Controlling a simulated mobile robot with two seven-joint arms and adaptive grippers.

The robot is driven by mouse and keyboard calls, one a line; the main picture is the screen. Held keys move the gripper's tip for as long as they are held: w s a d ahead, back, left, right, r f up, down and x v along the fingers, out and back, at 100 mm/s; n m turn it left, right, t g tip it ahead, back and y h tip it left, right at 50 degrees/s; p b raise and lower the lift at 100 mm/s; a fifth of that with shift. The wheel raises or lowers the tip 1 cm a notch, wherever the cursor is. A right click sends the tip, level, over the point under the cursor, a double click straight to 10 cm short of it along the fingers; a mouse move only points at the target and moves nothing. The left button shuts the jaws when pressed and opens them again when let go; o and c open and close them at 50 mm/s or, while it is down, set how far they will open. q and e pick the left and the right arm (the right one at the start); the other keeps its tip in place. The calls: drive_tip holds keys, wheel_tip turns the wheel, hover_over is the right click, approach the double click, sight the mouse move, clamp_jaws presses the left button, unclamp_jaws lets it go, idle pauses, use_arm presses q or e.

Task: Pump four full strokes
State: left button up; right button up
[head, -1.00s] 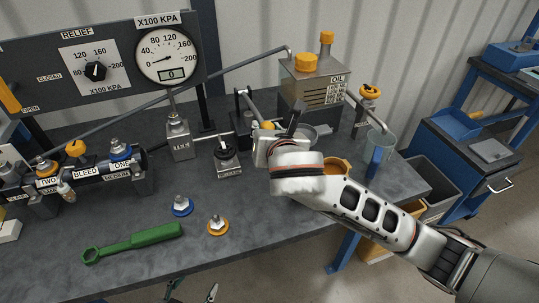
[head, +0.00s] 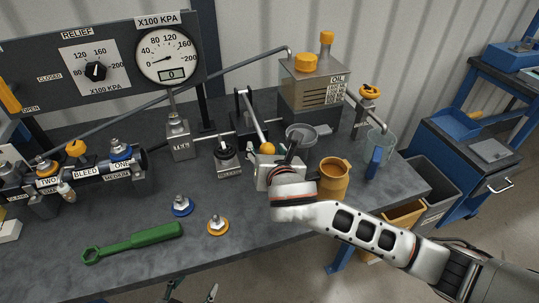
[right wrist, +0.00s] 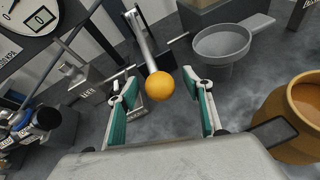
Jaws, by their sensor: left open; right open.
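The pump lever is a grey rod with an orange ball knob (head: 267,148), leaning toward the front from its black bracket (head: 243,108). In the right wrist view the knob (right wrist: 160,87) sits between the two spread, teal-padded fingers of my right gripper (right wrist: 165,98), with visible space on both sides. My right gripper (head: 277,162) is open and just in front of the knob in the head view. My left gripper (head: 192,292) is only partly in view at the bottom edge, open and below the bench front. The gauge (head: 167,57) shows a digital 0.
An orange mug (head: 334,181) stands right of my right gripper, and a grey funnel (head: 301,136) behind it. A valve block (head: 227,160) is close on the left. A green wrench (head: 131,243) and two couplers (head: 181,206) lie in front. The oil tank (head: 312,88) stands behind.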

drive_tip(key=shift+r+p+v, duration=0.2)
drive_tip(key=shift+p+v, duration=0.7)
drive_tip(key=shift+p, duration=0.35)
drive_tip(key=p+v, duration=0.2)
drive_tip(key=shift+s+d+r, duration=0.1)
drive_tip(key=shift+s, duration=0.25)
drive_tip(key=shift+v, duration=1.15)
